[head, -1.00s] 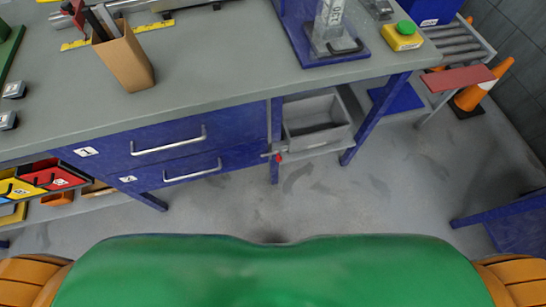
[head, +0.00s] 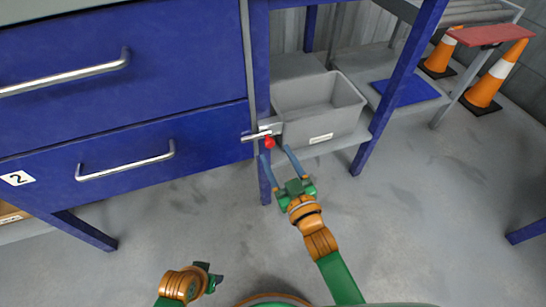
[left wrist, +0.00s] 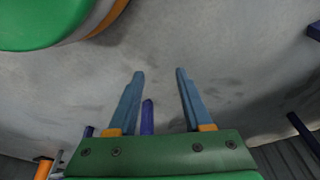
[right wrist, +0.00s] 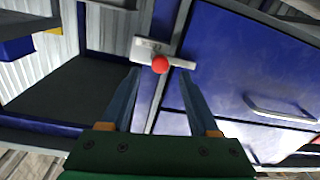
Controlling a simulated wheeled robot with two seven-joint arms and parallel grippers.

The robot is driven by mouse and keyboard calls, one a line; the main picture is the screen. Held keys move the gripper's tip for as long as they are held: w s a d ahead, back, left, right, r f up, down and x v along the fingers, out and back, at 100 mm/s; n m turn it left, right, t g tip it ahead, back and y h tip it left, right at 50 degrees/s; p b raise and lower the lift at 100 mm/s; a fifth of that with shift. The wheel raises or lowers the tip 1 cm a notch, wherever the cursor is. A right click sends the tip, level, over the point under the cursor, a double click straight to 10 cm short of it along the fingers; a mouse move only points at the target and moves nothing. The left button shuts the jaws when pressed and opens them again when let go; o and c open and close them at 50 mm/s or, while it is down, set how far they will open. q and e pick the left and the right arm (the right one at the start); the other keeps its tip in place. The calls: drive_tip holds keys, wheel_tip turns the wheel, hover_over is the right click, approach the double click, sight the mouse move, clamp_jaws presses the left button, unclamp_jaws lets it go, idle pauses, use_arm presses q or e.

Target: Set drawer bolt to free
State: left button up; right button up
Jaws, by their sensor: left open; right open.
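The drawer bolt (head: 255,135) is a metal bar with a red knob (head: 269,142), on the table leg beside the blue lower drawer (head: 150,130). Its end reaches across the drawer front's right edge. The bolt (right wrist: 182,62) and red knob (right wrist: 160,64) also show in the right wrist view. My right gripper (head: 276,154) is open and empty just below the knob; in its wrist view the knob appears between the fingertips (right wrist: 160,75), apparently not gripped. My left gripper (head: 214,279) is low at the front, open and empty in its wrist view (left wrist: 160,74).
A grey bin (head: 318,108) stands on a shelf right of the bolt, close to my right gripper. The drawers carry metal handles (head: 125,160). A blue table leg (head: 400,85) rises to the right, with orange cones (head: 495,78) behind. The floor in front is clear.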

sight(271, 146)
use_arm(q)
drive_tip(key=shift+w+r+b, duration=0.15)
drive_tip(key=shift+r+b, duration=0.1)
drive_tip(key=shift+r, duration=0.65)
drive_tip(key=shift+w+r+b, duration=0.1)
drive_tip(key=shift+r+b, duration=0.15)
drive_tip(key=shift+r, duration=0.6)
use_arm(e)
drive_tip(key=shift+x, duration=2)
drive_tip(key=shift+f, duration=0.1)
clamp_jaws()
